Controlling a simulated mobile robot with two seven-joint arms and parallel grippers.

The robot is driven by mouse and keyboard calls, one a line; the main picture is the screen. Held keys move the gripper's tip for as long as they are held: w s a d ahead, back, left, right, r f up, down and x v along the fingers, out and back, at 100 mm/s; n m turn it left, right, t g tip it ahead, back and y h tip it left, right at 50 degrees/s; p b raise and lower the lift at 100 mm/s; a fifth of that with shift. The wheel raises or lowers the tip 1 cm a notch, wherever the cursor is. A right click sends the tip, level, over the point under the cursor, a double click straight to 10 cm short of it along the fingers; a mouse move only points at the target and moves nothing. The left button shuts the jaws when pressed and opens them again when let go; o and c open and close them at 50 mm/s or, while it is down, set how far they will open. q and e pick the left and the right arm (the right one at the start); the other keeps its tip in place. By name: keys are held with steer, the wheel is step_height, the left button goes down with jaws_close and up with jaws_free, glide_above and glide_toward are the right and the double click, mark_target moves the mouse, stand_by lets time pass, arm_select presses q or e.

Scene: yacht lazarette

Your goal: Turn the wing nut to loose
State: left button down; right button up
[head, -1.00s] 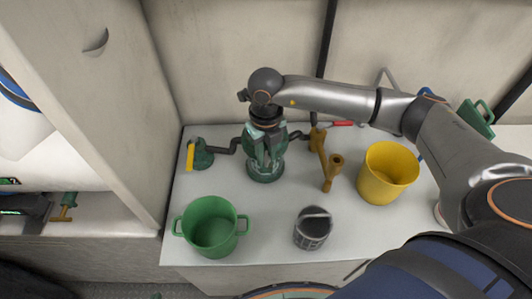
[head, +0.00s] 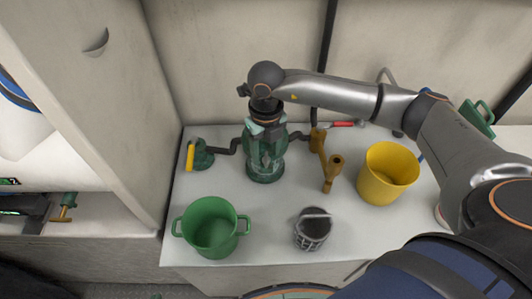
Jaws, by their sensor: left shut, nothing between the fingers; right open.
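A green sea strainer (head: 264,172) with a clear bowl stands upright at the back of the white worktop, with dark pipes running from both sides. My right gripper (head: 267,127) is directly above its top, pointing down, with its fingers open. The wing nut on top is hidden by the gripper and wrist, so I cannot tell its angle or whether the fingers touch it. My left gripper is not in view.
A green two-handled pot (head: 211,228) and a dark strainer basket (head: 313,229) stand in front. A yellow bucket (head: 387,174) and a brass-coloured fitting (head: 332,172) are to the right. A green valve with a yellow handle (head: 191,156) is left. Worktop (head: 265,222) is clear between the pot and basket.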

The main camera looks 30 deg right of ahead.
mark_target(266, 156)
arm_select(q)
steer(key=shift+f+b, duration=0.4)
arm_select(e)
step_height(266, 156, up, 11)
steer(key=w+m+g+b, duration=0.1)
steer(key=b, duration=0.1)
steer(key=w+d+f+m+g+y+b, duration=0.1)
steer(key=m+b, duration=0.1)
steer(key=w+d+m+g+b, duration=0.1)
steer(key=m+b, duration=0.1)
steer(key=b, duration=0.1)
steer(key=shift+w+f+g, duration=0.3)
steer(key=shift+w, duration=0.1)
steer(key=shift+m+y, duration=0.6)
steer(key=b+x, duration=0.2)
steer(key=x, duration=0.7)
steer(key=shift+s+d+f, duration=0.1)
steer(key=shift+s+f, duration=0.05)
steer(key=shift+f, duration=0.2)
arm_select(q)
steer(key=w+d+f, duration=0.1)
steer(key=d+f, duration=0.2)
steer(key=f, duration=0.3)
steer(key=shift+w+f+m+h, duration=0.2)
steer(key=shift+w+m+h, duration=0.1)
steer(key=shift+h, duration=0.1)
arm_select(e)
steer(key=shift+s+f, duration=0.25)
steer(key=shift+f, duration=0.4)
steer(key=shift+c, duration=0.4)
